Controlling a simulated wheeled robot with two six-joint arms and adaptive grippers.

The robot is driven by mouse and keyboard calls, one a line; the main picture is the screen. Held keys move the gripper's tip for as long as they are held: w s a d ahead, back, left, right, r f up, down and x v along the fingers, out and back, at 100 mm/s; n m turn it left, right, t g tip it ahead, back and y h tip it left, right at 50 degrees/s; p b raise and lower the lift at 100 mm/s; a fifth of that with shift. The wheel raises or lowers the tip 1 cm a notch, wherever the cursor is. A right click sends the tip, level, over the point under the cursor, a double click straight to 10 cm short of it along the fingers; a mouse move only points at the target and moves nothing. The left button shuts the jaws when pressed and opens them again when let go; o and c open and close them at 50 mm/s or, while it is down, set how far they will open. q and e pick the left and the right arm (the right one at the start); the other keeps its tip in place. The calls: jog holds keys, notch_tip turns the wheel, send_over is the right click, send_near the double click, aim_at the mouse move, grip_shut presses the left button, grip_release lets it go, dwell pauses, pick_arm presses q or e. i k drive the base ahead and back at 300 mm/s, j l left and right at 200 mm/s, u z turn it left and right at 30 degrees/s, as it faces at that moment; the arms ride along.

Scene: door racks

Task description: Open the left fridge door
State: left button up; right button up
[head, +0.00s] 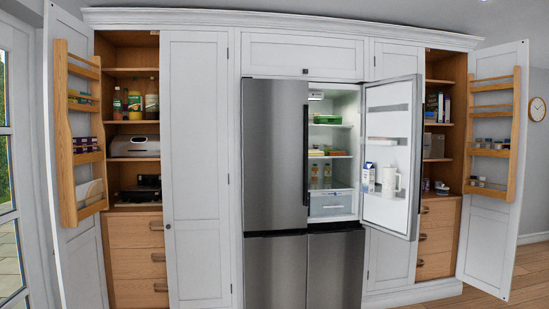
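The fridge stands in the middle of the head view, set into a white cabinet wall. Its left door (273,155) is stainless steel and shut, with a dark vertical handle (305,155) along its right edge. The right fridge door (392,150) is swung wide open to the right, showing its white inner side with bottles and cartons on its shelves. The lit interior (331,150) shows shelves with a green container and other food. Neither of my grippers is in view.
Open cabinet doors stand at the far left (75,150) and far right (495,150), each with a wooden rack. Open shelves hold bottles, a printer and books. Shut fridge drawers (275,272) lie below. Wood floor shows at lower right.

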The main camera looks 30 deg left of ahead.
aim_at(276, 112)
jog(key=i+j, duration=0.15)
jog(key=i, duration=0.3)
jog(key=i+j+u, duration=0.1)
jog(key=i, duration=0.4)
jog(key=i+j, duration=0.2)
jog(key=i, duration=0.25)
